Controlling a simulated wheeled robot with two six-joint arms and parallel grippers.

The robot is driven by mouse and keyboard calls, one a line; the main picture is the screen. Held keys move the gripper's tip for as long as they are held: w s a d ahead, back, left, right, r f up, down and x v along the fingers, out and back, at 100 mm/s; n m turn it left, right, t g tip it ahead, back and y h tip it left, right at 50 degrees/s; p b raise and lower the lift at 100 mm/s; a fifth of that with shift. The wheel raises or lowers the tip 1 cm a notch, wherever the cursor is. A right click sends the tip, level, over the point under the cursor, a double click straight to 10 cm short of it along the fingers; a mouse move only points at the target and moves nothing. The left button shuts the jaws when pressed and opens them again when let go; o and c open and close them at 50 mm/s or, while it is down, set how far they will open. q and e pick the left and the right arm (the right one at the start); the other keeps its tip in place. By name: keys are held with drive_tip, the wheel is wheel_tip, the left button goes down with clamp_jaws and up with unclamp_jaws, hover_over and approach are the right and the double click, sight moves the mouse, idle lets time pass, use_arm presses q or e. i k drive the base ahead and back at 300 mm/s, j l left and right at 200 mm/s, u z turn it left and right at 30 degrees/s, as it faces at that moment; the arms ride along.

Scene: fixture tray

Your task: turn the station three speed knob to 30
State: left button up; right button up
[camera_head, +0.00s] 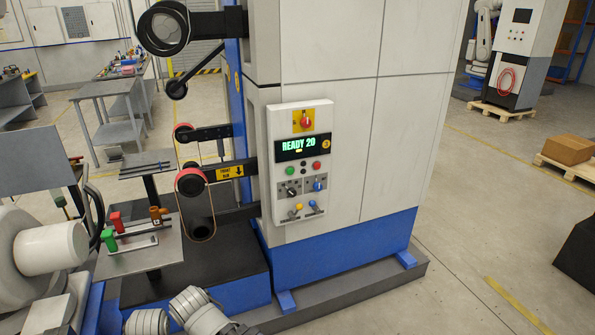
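The control panel (274,202) is a light box on the front of a tall white and blue machine. A round yellow badge (326,144) reading 3 is beside its display (296,149), which shows "READY 20" in green. Below are a black knob (292,190) and a blue knob (319,184), side by side on grey plates. Their labels are too small to read, so I cannot tell which is the speed knob. Neither knob is touched. Grey rounded parts of my arms show at the bottom edge, well below and left of the panel. Neither gripper is in view.
A red rotary switch (306,121) on yellow tops the panel; green (304,168) and red (316,165) buttons sit above the knobs. Belt rollers (190,181) and a small fixture table (128,263) stand to the left.

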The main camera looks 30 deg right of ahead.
sight(291, 192)
drive_tip(key=i+l+z, duration=0.1)
drive_tip(key=z, duration=0.4)
drive_tip(key=i+l+z, duration=0.1)
drive_tip(key=l+z, duration=0.15)
drive_tip(key=z, duration=0.25)
drive_tip(key=i+l+z, duration=0.1)
drive_tip(key=z, duration=0.35)
